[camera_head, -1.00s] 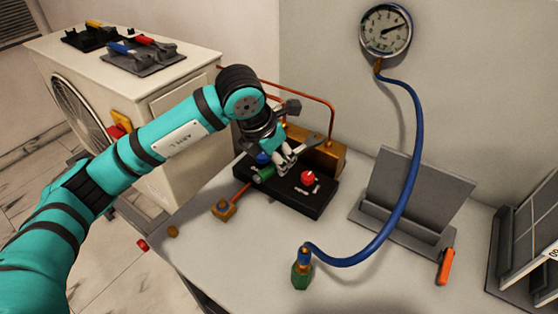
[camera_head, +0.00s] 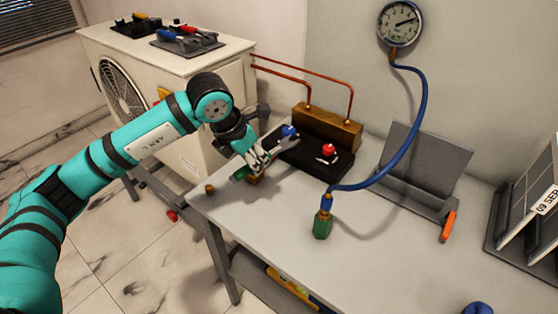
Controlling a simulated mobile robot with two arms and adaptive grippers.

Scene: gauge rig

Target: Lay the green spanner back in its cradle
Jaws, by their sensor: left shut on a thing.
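My left gripper (camera_head: 257,162) is shut on the green spanner, over the left part of the bench. The spanner's green handle (camera_head: 239,175) sticks out to the lower left of the fingers. Its grey metal end points to the upper right, towards a blue knob. A grey tool cradle (camera_head: 186,47) lies on top of the cream outdoor unit at the back left. A blue-handled and a red-handled tool rest in it. My right gripper is not in view.
A black valve block (camera_head: 315,165) with blue and red knobs stands beside the gripper, before a brass block (camera_head: 327,128) with copper pipes. A blue hose (camera_head: 402,150) runs from the gauge (camera_head: 399,22) to a green-bodied fitting (camera_head: 322,226).

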